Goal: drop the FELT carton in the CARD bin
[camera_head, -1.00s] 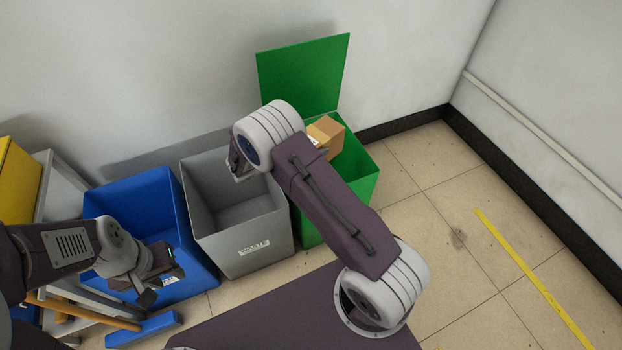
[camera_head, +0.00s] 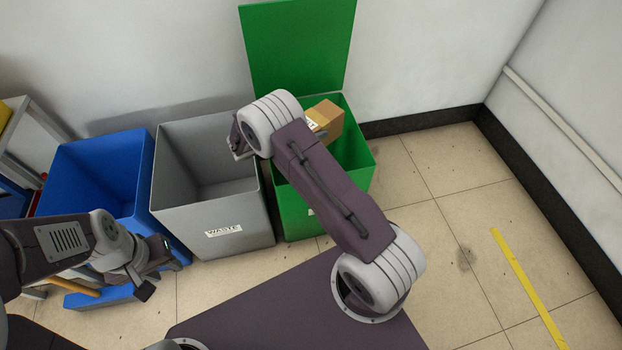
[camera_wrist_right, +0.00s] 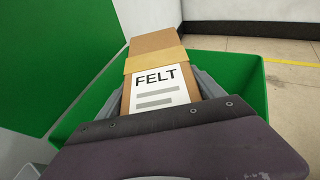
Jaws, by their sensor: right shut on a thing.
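The FELT carton (camera_wrist_right: 152,50) is a brown box with a tan tape band and a white label reading FELT. In the head view the carton (camera_head: 328,120) shows above the opening of the green bin (camera_head: 357,182), partly behind my right arm. My right gripper (camera_wrist_right: 158,92) is shut on the carton, one finger on each side. The green bin's walls also surround it in the right wrist view (camera_wrist_right: 250,88). The bin's front label is mostly hidden by my arm, so its word cannot be read. My left gripper (camera_head: 155,275) hangs low by the blue bin; its jaw state is unclear.
A grey bin (camera_head: 257,225) labelled WASTE stands left of the green bin, and a blue bin (camera_head: 80,175) stands left of that. The green lid (camera_head: 297,45) stands open against the wall. Floor (camera_head: 440,220) at right is clear, with a yellow line.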

